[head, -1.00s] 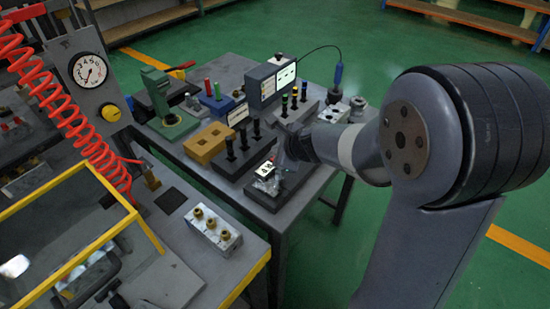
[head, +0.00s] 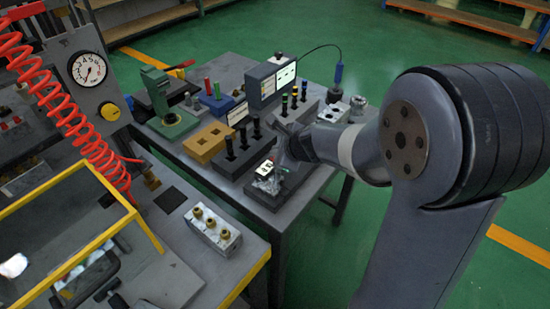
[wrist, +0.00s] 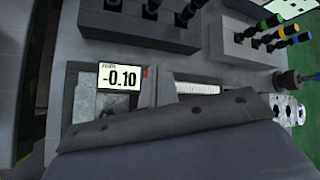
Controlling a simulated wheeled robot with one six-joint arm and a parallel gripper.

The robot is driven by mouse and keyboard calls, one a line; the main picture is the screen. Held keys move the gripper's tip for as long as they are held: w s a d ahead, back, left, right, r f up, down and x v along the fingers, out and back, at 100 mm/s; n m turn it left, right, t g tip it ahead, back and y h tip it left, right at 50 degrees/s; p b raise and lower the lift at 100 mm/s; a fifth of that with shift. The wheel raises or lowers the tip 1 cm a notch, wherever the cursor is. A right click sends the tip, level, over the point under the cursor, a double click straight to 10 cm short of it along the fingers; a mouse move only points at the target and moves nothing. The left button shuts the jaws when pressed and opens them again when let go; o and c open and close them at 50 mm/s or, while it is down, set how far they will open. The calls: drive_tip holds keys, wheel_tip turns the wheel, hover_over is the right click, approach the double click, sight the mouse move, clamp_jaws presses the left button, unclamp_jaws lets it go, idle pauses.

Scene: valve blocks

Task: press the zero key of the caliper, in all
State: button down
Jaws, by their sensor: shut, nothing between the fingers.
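The caliper lies in a dark holder on the bench. Its display (wrist: 120,77) reads -0.10 in the wrist view, with a small red mark (wrist: 146,72) at its right edge. The steel scale (wrist: 197,88) runs to the right. The caliper (head: 265,169) is small in the head view, partly behind my gripper (head: 281,158). My gripper (wrist: 160,75) is shut and empty, its fingers over the caliper just right of the display. I cannot tell whether the tips touch it. My own dark gripper body covers the lower wrist view, hiding the caliper's lower part.
A dark block with several black-handled pins (head: 242,152) stands close behind the caliper. Another pin block (head: 298,104) and a grey meter box (head: 270,82) stand farther back. A brass-port block (head: 213,230) sits on the nearer bench at left.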

drive_tip(key=shift+f, duration=0.2)
drive_tip(key=shift+f+b, duration=0.45)
drive_tip(key=shift+b, duration=0.1)
idle(0.4)
drive_tip(key=shift+r, duration=0.15)
drive_tip(key=shift+r+p, duration=0.7)
drive_tip(key=shift+p, duration=0.15)
wheel_tip(320, 180, up, 5)
drive_tip(key=p, duration=0.4)
drive_tip(key=shift+p, duration=0.4)
idle(0.5)
